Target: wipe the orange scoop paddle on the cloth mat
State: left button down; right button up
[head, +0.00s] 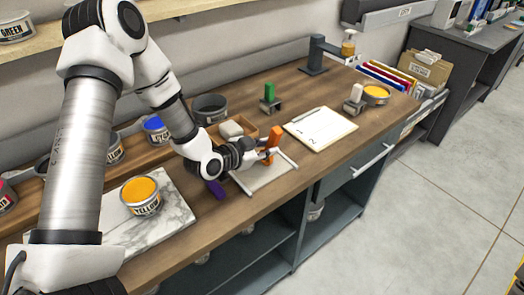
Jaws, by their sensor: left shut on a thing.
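The orange scoop paddle (276,134) stands roughly upright in my left gripper (269,153), which is shut on it. Its upper part shows as an orange block; its lower end is small and partly hidden by the fingers. The pale cloth mat (262,176), with light rails at its edges, lies on the bench under and around the gripper. I cannot tell whether the paddle touches the mat. My right gripper is not in view.
A yellow ink can (141,194) stands on a marble slab (178,213) at left. A purple piece (216,189) lies beside the mat. A notepad (320,128) lies right of it. A green-handled tool (269,92) stands behind. The bench's front edge is close to the mat.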

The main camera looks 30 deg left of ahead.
pick_arm(q)
jog(key=shift+w+d+f+b, duration=0.1)
jog(key=shift+w+d+b, duration=0.2)
jog(key=shift+w, duration=0.2)
jog(key=shift+s+a+p, duration=0.15)
jog(key=shift+s+p, duration=0.05)
jog(key=shift+p, duration=0.1)
jog(key=shift+s+a, duration=0.3)
jog(key=shift+s, duration=0.35)
jog(key=shift+s+a+p, duration=0.3)
jog(key=shift+s+p, duration=0.4)
jog(key=shift+s, duration=0.1)
jog(key=shift+s+a+r+p, duration=0.25)
jog(key=shift+s+p, duration=0.2)
jog(key=shift+s, duration=0.1)
jog(key=shift+s+a+f+p, duration=0.1)
jog(key=shift+s+a+p, duration=0.1)
jog(key=shift+s+p, duration=0.25)
jog(key=shift+s+a+f+p, duration=0.1)
jog(key=shift+s+a+p, duration=0.1)
jog(key=shift+s, duration=0.35)
notch_tip(320, 180, up, 6)
jog(key=p, duration=0.5)
jog(key=shift+p, duration=0.3)
jog(key=shift+w, duration=0.1)
